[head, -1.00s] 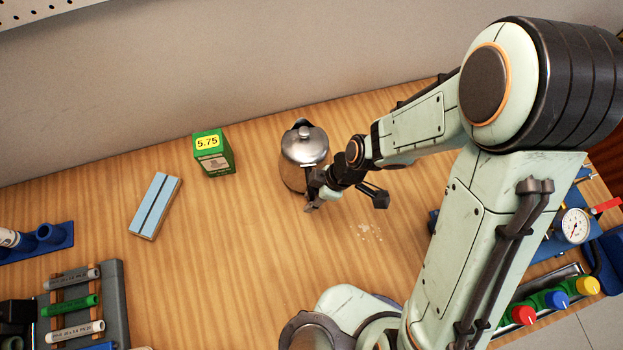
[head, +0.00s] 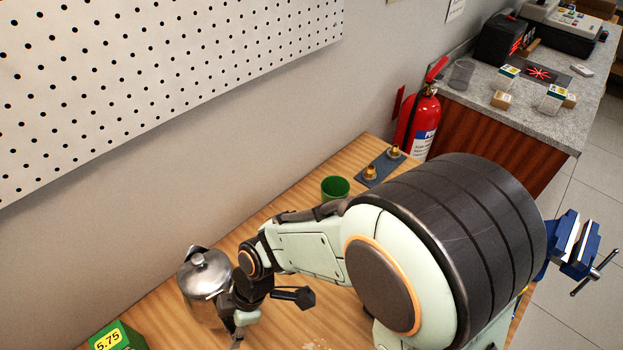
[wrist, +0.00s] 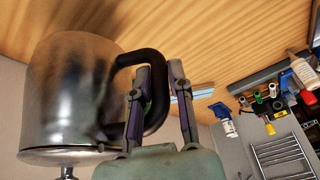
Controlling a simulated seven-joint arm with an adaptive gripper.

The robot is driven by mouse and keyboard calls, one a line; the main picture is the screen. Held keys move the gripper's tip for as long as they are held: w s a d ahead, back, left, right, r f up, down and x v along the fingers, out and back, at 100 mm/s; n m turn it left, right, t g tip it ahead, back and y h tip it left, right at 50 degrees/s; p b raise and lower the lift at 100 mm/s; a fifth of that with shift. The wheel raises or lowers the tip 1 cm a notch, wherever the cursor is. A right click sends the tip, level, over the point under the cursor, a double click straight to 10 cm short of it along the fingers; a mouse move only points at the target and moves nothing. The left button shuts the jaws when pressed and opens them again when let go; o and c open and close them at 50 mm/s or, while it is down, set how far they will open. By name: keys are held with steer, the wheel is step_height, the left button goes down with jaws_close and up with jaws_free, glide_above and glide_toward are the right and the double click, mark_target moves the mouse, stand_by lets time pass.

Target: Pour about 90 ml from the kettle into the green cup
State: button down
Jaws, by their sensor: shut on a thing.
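The steel kettle (head: 203,280), with a domed lid and knob, stands upright at lower left in the head view. My gripper (head: 240,318) is at its right side. In the wrist view the kettle (wrist: 70,95) fills the left, with its lid knob toward the bottom of the picture. My gripper (wrist: 160,85) is shut on the kettle's black handle (wrist: 155,112), one finger on each side. Whether the kettle touches the bench is not clear. The green cup (head: 335,187) stands upright on the bench, beyond my forearm and right of the kettle, apart from it. Its inside level is hidden.
A green box marked 5.75 (head: 118,338) is left of the kettle. A blue-grey plate with brass fittings (head: 383,167) lies behind the cup, near a red fire extinguisher (head: 418,125). A pegboard wall (head: 170,75) rises behind. Bench between kettle and cup looks clear.

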steer(key=w+a+f+m+t+h, duration=0.1)
steer(key=w+f+m+t, duration=0.1)
steer(key=w+m, duration=0.4)
steer(key=w+a+f+m+t+h, duration=0.1)
steer(key=w+a+f+m+t, duration=0.1)
steer(key=w+m, duration=0.5)
steer(key=w+a+f+m+t+h, duration=0.1)
steer(key=w+a+f+m+t, duration=0.1)
steer(key=w+m, duration=0.5)
steer(key=shift+w+a+f+t, duration=0.1)
steer(key=shift+w+f, duration=0.15)
steer(key=shift+w, duration=0.85)
steer(key=shift+w+d+f+t, duration=0.1)
steer(key=shift+w+f, duration=0.2)
steer(key=shift+w, duration=0.8)
steer(key=shift+w+a+f+t, duration=0.1)
steer(key=shift+w+f, duration=0.15)
steer(key=shift+w, duration=0.85)
steer(key=w+d+r+m+g+y, duration=0.1)
steer(key=w+d+r+y, duration=0.1)
steer(key=d+r+y, duration=0.3)
steer(key=w+d+r+m+g+y, duration=0.2)
steer(key=d+r+y, duration=0.3)
steer(key=r, duration=0.5)
steer(key=shift+d+r+y, duration=0.15)
steer(key=shift+r+y, duration=0.25)
steer(key=shift+d+r+b, duration=0.25)
steer(key=shift+b, duration=0.05)
